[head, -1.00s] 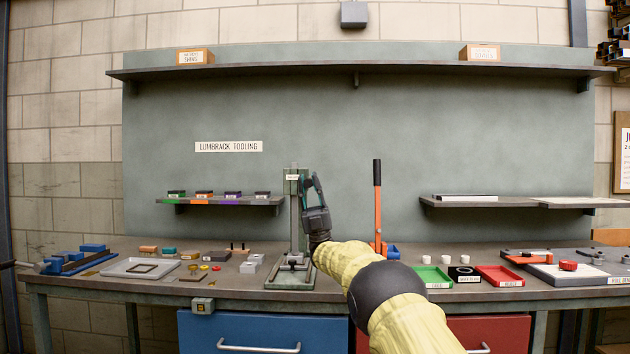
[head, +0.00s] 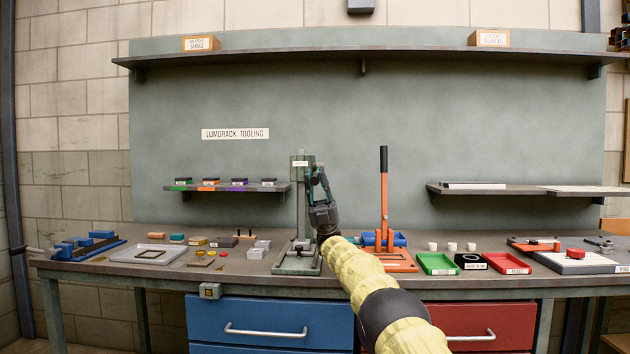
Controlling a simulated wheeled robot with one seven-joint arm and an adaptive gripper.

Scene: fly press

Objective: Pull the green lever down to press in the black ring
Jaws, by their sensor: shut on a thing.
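The green press (head: 301,205) stands upright on the bench, left of the middle in the head view. My gripper (head: 317,174) is at the right side of the press head, pointing up, with its fingers closed together. It is shut on the green lever, which is mostly hidden by the fingers and is hard to tell apart from them. The press base (head: 297,262) is partly visible, with a small dark piece (head: 299,248) on it. I cannot tell whether that piece is the black ring; my arm covers the base's right side.
An orange press with a tall black-topped handle (head: 384,195) stands close to the right of my arm. Green (head: 437,264) and red (head: 506,264) trays lie farther right. A grey tray (head: 150,255) and small parts lie left. A low shelf (head: 228,187) is left of the press.

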